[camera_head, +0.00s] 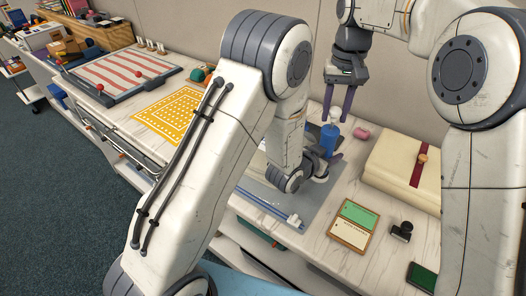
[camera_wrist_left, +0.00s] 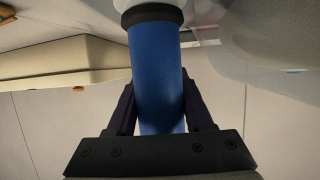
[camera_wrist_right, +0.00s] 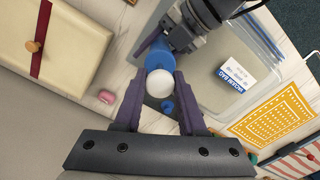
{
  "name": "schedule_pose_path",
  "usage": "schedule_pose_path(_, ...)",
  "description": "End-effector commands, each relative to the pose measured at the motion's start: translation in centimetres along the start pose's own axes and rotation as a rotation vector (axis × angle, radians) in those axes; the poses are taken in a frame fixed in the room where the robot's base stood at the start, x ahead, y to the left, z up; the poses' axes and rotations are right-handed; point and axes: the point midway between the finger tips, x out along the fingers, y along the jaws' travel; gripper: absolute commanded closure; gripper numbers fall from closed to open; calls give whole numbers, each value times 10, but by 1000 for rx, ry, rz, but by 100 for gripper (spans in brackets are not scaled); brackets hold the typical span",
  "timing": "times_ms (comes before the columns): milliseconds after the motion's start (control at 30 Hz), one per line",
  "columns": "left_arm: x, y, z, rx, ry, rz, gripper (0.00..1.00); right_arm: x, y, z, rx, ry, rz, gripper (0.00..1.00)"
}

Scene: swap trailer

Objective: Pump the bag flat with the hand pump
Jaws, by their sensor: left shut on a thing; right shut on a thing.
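The hand pump has a blue barrel (camera_head: 328,139) and a white knob (camera_head: 334,113), and stands roughly upright. My left gripper (camera_head: 325,158) is shut around the barrel, filling the left wrist view (camera_wrist_left: 156,80). My right gripper (camera_head: 338,108) comes from above, shut on the white knob, which shows between its fingers in the right wrist view (camera_wrist_right: 160,83). The translucent grey bag (camera_wrist_right: 215,50) lies on the counter with a white-and-blue label (camera_wrist_right: 232,72). In the head view my left arm hides much of it. How flat it is cannot be told.
A cream bundle with a red strap (camera_head: 388,158) lies right of the pump. A pink object (camera_head: 361,133), a green-and-cream board (camera_head: 354,224) and a small black object (camera_head: 402,231) are nearby. A yellow patterned sheet (camera_head: 172,112) and a striped board (camera_head: 122,75) lie left.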

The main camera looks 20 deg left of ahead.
Motion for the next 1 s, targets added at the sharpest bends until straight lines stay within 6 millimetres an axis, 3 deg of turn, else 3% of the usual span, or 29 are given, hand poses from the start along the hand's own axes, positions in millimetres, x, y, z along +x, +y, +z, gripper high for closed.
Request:
schedule_pose_path(700, 0, 0, 2, 0, -6, 1, 100, -59, 0, -1, 0, 8, -2, 91)
schedule_pose_path(867, 0, 0, 2, 0, -6, 1, 100, -53, 0, -1, 0, 5, -1, 91)
schedule_pose_path(1000, 0, 0, 2, 0, -6, 1, 100, -36, 0, 0, 0, 2, 0, 91)
